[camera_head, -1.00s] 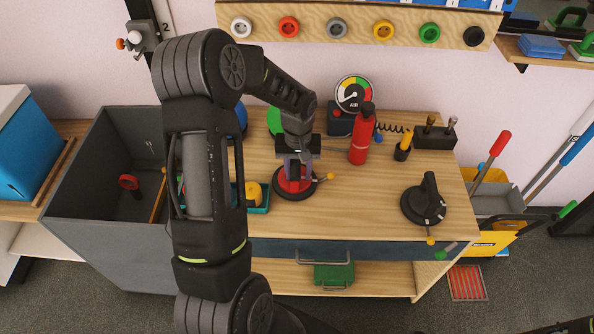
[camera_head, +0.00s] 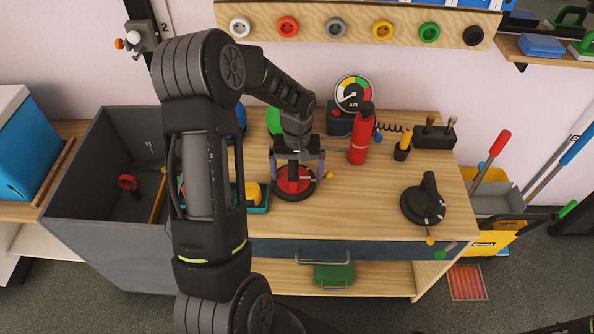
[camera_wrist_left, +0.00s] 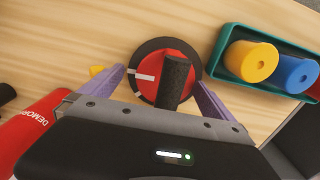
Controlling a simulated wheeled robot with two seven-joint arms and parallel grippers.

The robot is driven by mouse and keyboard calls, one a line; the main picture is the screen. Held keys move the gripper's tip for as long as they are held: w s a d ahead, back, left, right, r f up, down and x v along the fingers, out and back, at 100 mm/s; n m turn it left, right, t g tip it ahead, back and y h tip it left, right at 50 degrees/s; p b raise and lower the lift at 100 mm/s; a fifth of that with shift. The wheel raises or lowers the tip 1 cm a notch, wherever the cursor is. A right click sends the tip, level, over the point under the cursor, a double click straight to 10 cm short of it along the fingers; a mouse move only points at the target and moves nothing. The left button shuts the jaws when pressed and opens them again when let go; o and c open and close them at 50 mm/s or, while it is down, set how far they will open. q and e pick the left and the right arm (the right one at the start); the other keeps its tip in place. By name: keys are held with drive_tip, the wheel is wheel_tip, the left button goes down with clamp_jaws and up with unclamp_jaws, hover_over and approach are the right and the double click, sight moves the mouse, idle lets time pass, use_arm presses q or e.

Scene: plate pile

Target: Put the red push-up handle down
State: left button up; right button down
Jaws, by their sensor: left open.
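The red push-up handle (camera_head: 291,186) stands on the wooden worktop. It has a red disc on a dark round base and an upright black grip (camera_wrist_left: 176,80), which shows in the left wrist view. My left gripper (camera_head: 297,170) is open above it, with its two purple fingers spread apart on either side of the grip. In the left wrist view there is a gap between each finger and the grip. The gripper body hides part of the grip in the head view. My right gripper is not in view.
A teal tray (camera_wrist_left: 228,40) holds a yellow cylinder (camera_wrist_left: 250,62) and a blue one (camera_wrist_left: 296,74) beside the handle. A red extinguisher (camera_head: 359,137) stands behind right. A black knobbed disc (camera_head: 423,205) sits farther right, with bare worktop between. A grey bin (camera_head: 85,190) is left.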

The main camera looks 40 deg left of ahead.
use_arm(q)
drive_tip(key=shift+r, duration=0.15)
wheel_tip(320, 180, up, 12)
drive_tip(key=shift+f, duration=0.1)
idle(0.4)
drive_tip(key=shift+f, duration=0.1)
idle(0.4)
